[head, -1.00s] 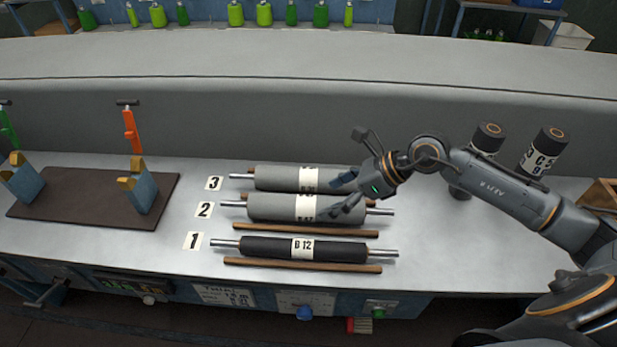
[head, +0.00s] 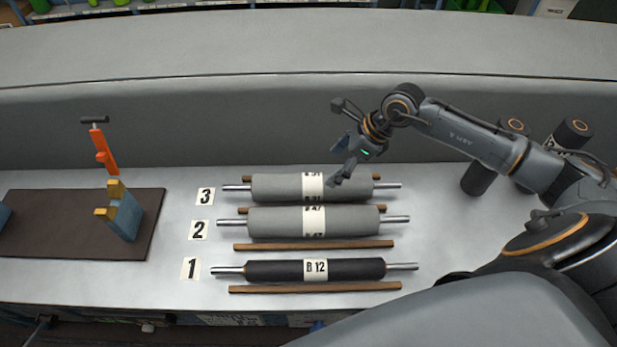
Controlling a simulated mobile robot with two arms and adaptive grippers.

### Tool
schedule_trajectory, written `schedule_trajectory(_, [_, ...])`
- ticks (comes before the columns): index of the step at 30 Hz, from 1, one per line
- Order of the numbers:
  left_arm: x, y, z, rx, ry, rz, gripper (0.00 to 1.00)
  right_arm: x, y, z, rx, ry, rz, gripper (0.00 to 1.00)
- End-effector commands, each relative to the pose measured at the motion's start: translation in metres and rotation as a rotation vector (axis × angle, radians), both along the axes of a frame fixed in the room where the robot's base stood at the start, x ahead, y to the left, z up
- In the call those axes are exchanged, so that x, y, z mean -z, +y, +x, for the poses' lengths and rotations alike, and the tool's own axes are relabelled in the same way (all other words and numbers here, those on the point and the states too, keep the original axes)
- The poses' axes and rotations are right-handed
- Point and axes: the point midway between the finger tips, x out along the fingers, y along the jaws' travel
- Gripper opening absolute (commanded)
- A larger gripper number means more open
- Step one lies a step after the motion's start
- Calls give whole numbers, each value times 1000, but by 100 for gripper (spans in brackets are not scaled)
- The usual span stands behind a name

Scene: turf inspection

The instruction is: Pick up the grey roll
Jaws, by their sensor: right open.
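Two grey rolls with metal shaft ends and white labels lie on the bench. One grey roll (head: 280,187) is beside the number 3, at the back. The other grey roll (head: 275,222) is beside the number 2, in front of it. A black roll (head: 270,271) labelled B 12 lies beside the number 1. My right gripper (head: 340,163) is open and empty, at the rear edge of the back grey roll. Its lower finger overlaps that roll and its label in the picture; I cannot tell whether it touches. My left gripper is out of view.
Wooden strips (head: 315,245) lie along the rolls. A brown mat (head: 75,240) at the left carries a blue block (head: 124,216) with yellow jaws; an orange-handled tool (head: 104,150) stands behind. Dark cylinders (head: 478,177) stand at the right.

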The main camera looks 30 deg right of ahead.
Motion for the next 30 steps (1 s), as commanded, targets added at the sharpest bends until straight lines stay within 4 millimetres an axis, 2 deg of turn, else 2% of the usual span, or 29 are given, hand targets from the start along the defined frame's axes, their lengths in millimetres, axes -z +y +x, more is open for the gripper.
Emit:
schedule_trajectory(4, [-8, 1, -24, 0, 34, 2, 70, 24, 14, 9, -1, 1, 4, 84])
schedule_trajectory(9, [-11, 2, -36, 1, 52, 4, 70, 44, 22, 17, 1, -2, 3, 84])
schedule_trajectory(14, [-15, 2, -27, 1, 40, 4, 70, 53, 26, 19, 0, -1, 2, 84])
schedule_trajectory(20, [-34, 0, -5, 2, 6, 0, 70, 75, 40, 26, 1, 3, 5, 84])
schedule_trajectory(24, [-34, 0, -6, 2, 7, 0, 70, 91, 45, 32, 0, -1, 3, 84])
schedule_trajectory(30, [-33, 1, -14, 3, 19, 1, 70, 95, 46, 33, 0, -2, 0, 84])
